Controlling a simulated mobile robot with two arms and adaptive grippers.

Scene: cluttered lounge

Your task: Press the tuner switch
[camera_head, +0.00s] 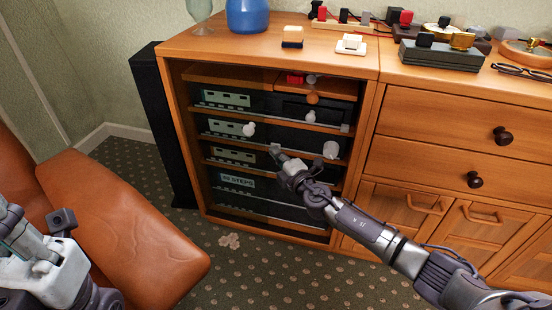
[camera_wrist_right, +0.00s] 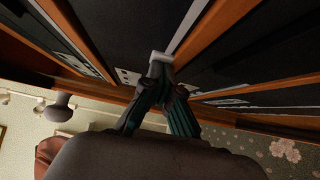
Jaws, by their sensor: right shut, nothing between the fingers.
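The hi-fi stack stands in an open wooden cabinet (camera_head: 365,110) in the head view. Several dark units with pale green display panels (camera_head: 225,98) sit on its shelves. I cannot tell which one is the tuner. My right gripper (camera_head: 277,151) is shut and empty, in front of the middle units. In the right wrist view the shut fingertips (camera_wrist_right: 161,72) are at a small pale block (camera_wrist_right: 160,58) on a unit's front, which may be a switch; I cannot tell if they touch. My left arm (camera_head: 45,265) shows at the lower left; its finger state is unclear.
Knobs, one white (camera_head: 249,129) and one pale and larger (camera_head: 331,149), stick out of the units nearby. A brown leather chair (camera_head: 130,235) is at left, a tall black speaker (camera_head: 165,125) beside the cabinet. A blue vase (camera_head: 247,15) stands on top. Carpet below is mostly clear.

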